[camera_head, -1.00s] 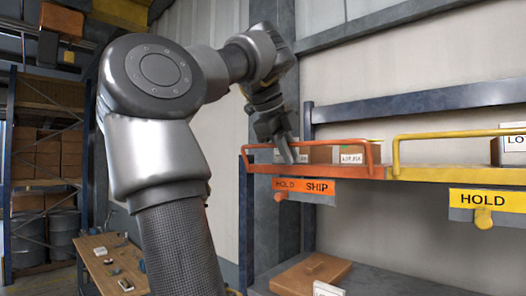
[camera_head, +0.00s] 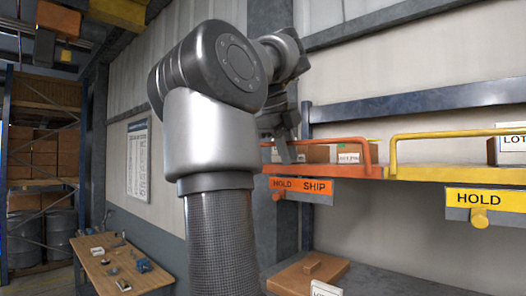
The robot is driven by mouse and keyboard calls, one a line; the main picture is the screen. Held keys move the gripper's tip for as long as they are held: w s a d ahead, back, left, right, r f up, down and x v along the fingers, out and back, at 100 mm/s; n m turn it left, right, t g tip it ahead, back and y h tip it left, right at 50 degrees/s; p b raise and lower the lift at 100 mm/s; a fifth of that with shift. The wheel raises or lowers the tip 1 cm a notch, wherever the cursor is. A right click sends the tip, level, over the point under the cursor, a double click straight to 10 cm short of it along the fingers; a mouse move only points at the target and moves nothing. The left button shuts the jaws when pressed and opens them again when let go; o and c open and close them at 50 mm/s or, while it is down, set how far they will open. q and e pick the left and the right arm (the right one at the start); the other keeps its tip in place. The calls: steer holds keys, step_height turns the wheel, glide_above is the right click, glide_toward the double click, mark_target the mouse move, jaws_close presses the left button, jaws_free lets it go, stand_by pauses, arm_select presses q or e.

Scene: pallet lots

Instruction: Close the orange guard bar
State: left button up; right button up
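The orange guard bar (camera_head: 345,140) stands along the front of the orange-edged section of the shelf, above the HOLD/SHIP sign (camera_head: 301,187). Its right end bends down to the orange shelf edge (camera_head: 345,171).
A yellow guard bar (camera_head: 450,134) and HOLD sign (camera_head: 488,199) are to the right. Small boxes with labels (camera_head: 349,156) sit behind the orange bar. A brown box (camera_head: 309,272) lies on the lower shelf. A wooden workbench (camera_head: 115,268) stands at the lower left.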

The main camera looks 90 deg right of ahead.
steer(key=shift+s+d, duration=0.1)
steer(key=shift+r, duration=0.1)
steer(key=shift+v, duration=0.85)
steer(key=v, duration=0.9)
